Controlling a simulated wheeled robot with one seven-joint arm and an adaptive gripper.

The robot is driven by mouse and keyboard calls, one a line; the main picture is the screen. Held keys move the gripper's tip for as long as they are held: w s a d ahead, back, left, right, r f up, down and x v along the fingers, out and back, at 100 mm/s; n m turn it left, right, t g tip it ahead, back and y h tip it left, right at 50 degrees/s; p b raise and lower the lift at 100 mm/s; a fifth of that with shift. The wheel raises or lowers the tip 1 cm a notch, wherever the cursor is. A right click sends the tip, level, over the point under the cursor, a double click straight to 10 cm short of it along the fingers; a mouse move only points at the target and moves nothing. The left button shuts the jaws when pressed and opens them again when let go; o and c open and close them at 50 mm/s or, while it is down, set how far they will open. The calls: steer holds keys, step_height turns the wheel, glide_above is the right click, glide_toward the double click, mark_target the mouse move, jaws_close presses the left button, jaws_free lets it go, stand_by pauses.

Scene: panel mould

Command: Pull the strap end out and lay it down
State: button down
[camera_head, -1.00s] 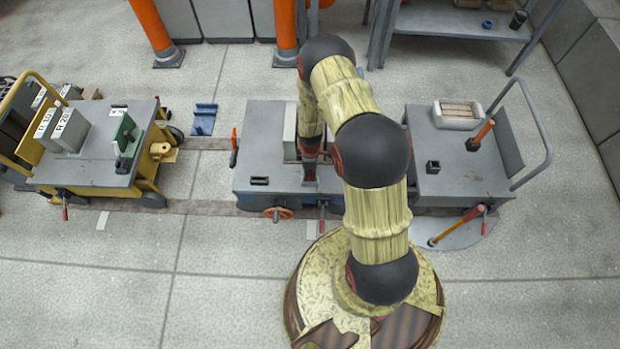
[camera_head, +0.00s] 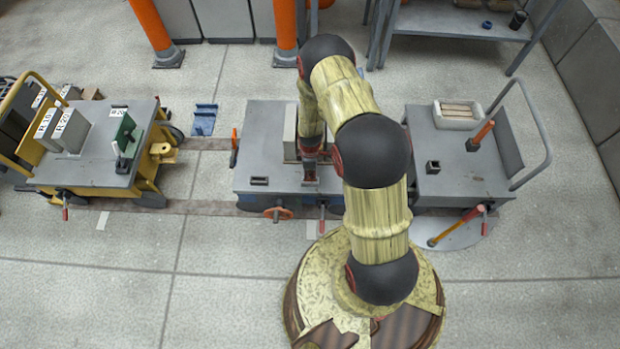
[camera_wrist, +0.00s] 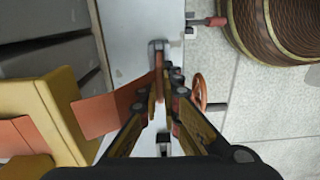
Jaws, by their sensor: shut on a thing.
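The strap (camera_wrist: 108,108) is a flat reddish-brown band. In the wrist view it reaches from beside a tan block (camera_wrist: 62,105) to my gripper (camera_wrist: 168,85). My gripper is shut on the strap, with the band's right end at the fingertips. A grey metal fitting (camera_wrist: 157,48) stands just beyond the fingertips; I cannot tell whether the strap touches it. In the head view my gripper (camera_head: 309,178) points down over the middle grey table (camera_head: 262,150), beside the upright block (camera_head: 290,133). The strap is hard to make out there, behind my arm.
An orange handwheel (camera_head: 277,213) and a red-handled lever (camera_head: 322,212) project from the table's front. A dark slotted piece (camera_head: 259,181) lies on the tabletop. A yellow cart (camera_head: 85,180) stands left, and a grey trolley (camera_head: 455,180) with a white box stands right. The table's left part is mostly clear.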

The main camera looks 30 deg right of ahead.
steer(key=shift+r+p, duration=2.05)
steer(key=shift+r, duration=1.15)
steer(key=shift+r, duration=0.1)
steer(key=shift+r+p, duration=1.25)
steer(key=shift+r, duration=0.6)
